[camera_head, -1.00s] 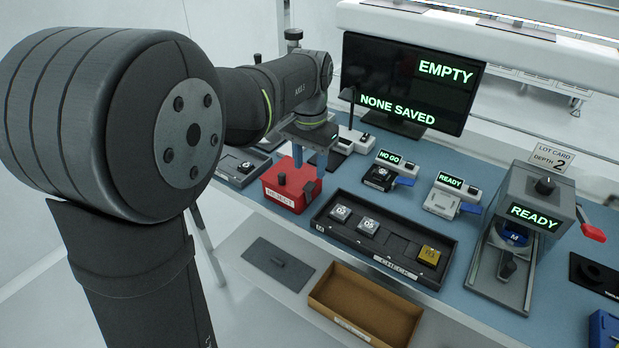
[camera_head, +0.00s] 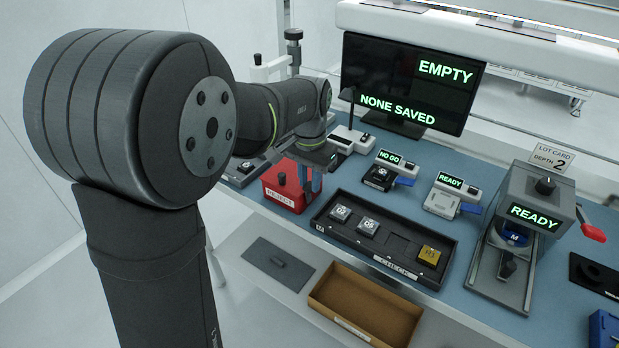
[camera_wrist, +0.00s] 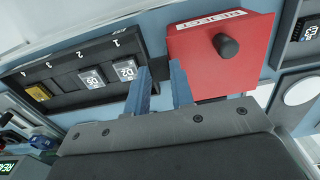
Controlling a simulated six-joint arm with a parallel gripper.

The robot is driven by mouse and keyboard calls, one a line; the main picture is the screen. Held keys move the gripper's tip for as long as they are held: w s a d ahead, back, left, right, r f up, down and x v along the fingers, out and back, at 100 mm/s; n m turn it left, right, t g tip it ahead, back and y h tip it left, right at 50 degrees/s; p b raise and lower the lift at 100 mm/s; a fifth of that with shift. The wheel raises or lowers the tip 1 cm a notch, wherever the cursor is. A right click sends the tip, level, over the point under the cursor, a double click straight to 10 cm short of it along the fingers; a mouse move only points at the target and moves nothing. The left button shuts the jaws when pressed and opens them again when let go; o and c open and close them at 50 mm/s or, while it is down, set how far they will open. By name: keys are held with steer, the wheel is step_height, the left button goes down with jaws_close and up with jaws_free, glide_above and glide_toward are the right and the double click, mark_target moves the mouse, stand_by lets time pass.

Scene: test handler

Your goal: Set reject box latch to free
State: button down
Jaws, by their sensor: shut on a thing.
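The red reject box (camera_head: 285,190) stands behind the left end of the black CHECK tray, with a black knob (camera_head: 282,178) on top. In the wrist view the box (camera_wrist: 215,65) fills the upper right, its knob (camera_wrist: 226,45) sticking up. My gripper (camera_head: 310,185) points down at the box's right side, by the tray. Its two blue fingers also show in the wrist view (camera_wrist: 160,72), one close to the box's edge and one nearer the tray. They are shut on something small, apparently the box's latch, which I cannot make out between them.
The CHECK tray (camera_head: 328,228), holding several blocks, is close beside my fingers. A brown open bin (camera_head: 320,294) and a grey plate (camera_head: 279,264) lie in front. Stations reading NO GO (camera_head: 390,158) and READY (camera_head: 450,180) stand to the right, with the handler (camera_head: 545,218) beyond.

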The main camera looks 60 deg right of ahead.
steer(key=shift+a, duration=0.1)
steer(key=shift+a+f+h, duration=0.25)
steer(key=shift+a+h, duration=0.45)
steer(key=shift+h, duration=0.3)
steer(key=shift+a+f+h, duration=0.3)
steer(key=shift+a+h, duration=0.35)
steer(key=shift+h, duration=0.35)
steer(key=shift+a+f+h, duration=0.25)
steer(key=shift+a+h, duration=0.45)
steer(key=shift+h, duration=0.3)
steer(key=c, duration=1.2)
jaws_free()
steer(key=shift+c, duration=0.2)
steer(key=v, duration=1.7)
steer(key=shift+a, duration=0.35)
